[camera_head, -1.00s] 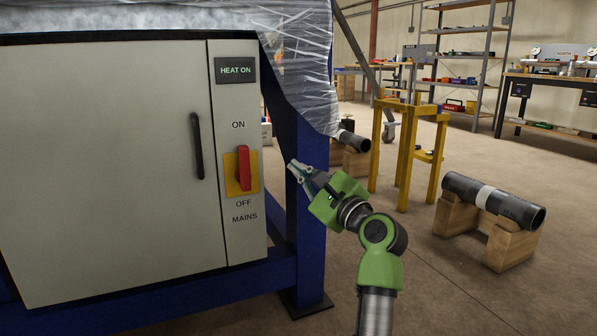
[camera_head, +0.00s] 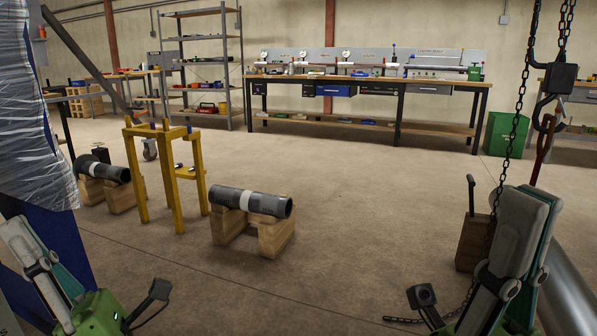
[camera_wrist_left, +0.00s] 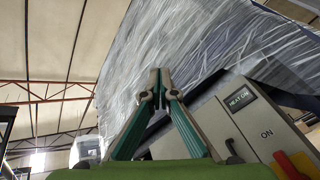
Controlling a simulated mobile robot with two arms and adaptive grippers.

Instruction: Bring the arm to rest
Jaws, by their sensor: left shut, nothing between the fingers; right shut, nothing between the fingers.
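My left gripper (camera_head: 18,228) is at the lower left of the head view, its grey fingers pointing up beside the blue frame and plastic sheeting. In the left wrist view its fingertips (camera_wrist_left: 160,78) meet, with nothing between them. My right gripper (camera_head: 538,198) is at the lower right of the head view, fingers up, shut and empty. The left gripper is apart from the switch.
A dark pipe (camera_head: 265,203) lies on wooden blocks (camera_head: 275,237) mid-floor. A yellow stand (camera_head: 172,185) and another pipe (camera_head: 104,170) stand to its left. A chain (camera_head: 512,110) with a hook hangs at right. A workbench (camera_head: 370,80) lines the back wall.

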